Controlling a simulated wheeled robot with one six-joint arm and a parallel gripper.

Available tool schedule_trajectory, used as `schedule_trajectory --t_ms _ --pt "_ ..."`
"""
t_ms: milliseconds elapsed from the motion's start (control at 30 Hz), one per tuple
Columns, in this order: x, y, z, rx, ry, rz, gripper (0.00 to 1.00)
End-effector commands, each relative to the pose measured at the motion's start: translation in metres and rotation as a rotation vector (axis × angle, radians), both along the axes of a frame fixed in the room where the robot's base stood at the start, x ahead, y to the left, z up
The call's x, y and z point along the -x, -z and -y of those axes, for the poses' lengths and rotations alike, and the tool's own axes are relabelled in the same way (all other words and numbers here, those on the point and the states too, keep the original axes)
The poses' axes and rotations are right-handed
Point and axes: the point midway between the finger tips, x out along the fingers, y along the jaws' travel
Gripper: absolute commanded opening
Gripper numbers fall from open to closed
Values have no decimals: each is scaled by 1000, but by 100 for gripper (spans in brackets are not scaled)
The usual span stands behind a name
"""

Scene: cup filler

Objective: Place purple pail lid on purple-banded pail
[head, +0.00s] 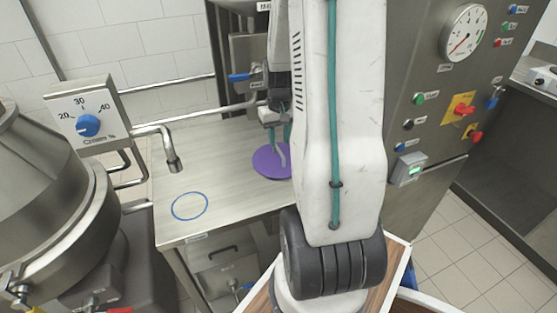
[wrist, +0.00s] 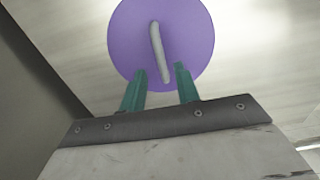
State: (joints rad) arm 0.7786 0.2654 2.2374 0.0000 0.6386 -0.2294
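The purple pail lid (head: 263,164) is a flat round disc with a pale grey bar handle. It appears to lie on the steel table, partly behind my arm. It fills the upper middle of the wrist view (wrist: 190,35). My gripper (head: 278,136) is just above the lid, its teal fingers pointing down. In the wrist view its fingertips (wrist: 161,69) are apart, one on each side of the handle's near end, with gaps visible. No purple-banded pail can be made out in either view.
The steel table (head: 225,160) has a blue ring mark (head: 189,206) on its bare left part. A bent spout (head: 172,155) overhangs the table's left side. A large steel vessel (head: 40,195) stands at left, and a control panel (head: 425,85) rises at right.

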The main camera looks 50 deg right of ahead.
Motion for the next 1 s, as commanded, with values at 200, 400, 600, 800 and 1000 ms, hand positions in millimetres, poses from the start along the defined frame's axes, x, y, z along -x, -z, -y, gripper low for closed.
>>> schedule_trajectory --t_ms 200,400,600,800,1000 --pt "3 32 -5 -3 0 -4 32" --pt "2 51 -4 -1 0 -1 32" --pt "2 52 -4 0 0 0 32" --pt "2 52 -4 0 0 0 0" --pt "2 52 -4 0 0 0 0"
